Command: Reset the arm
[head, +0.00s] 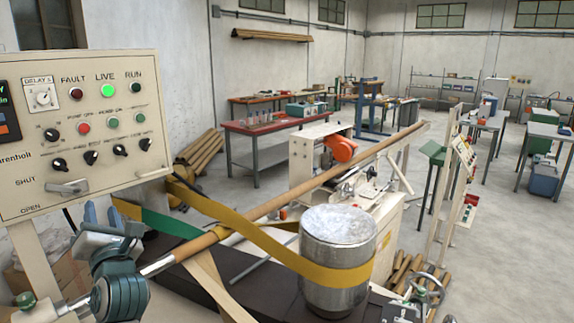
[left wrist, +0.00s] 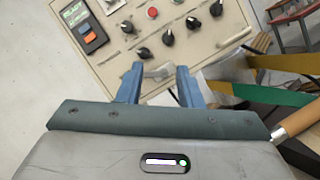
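My left gripper (head: 102,214) is in front of the lower right of the control panel (head: 20,180). Its two blue fingers point at the panel and stand apart in the left wrist view (left wrist: 159,82). The grey lever (head: 67,187), beside the SHUT and OPEN labels, shows in the gap between the fingertips in the left wrist view (left wrist: 160,72). The fingers do not visibly grip it; I cannot tell how far off it is. The panel's LIVE lamp (head: 107,91) glows green. My right gripper is not in view.
A long brown tube (head: 300,192) on a rod runs just right of my left gripper. A yellow belt (head: 270,245) wraps the tube and a metal drum (head: 340,238). A red-topped bench (head: 275,124) stands behind.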

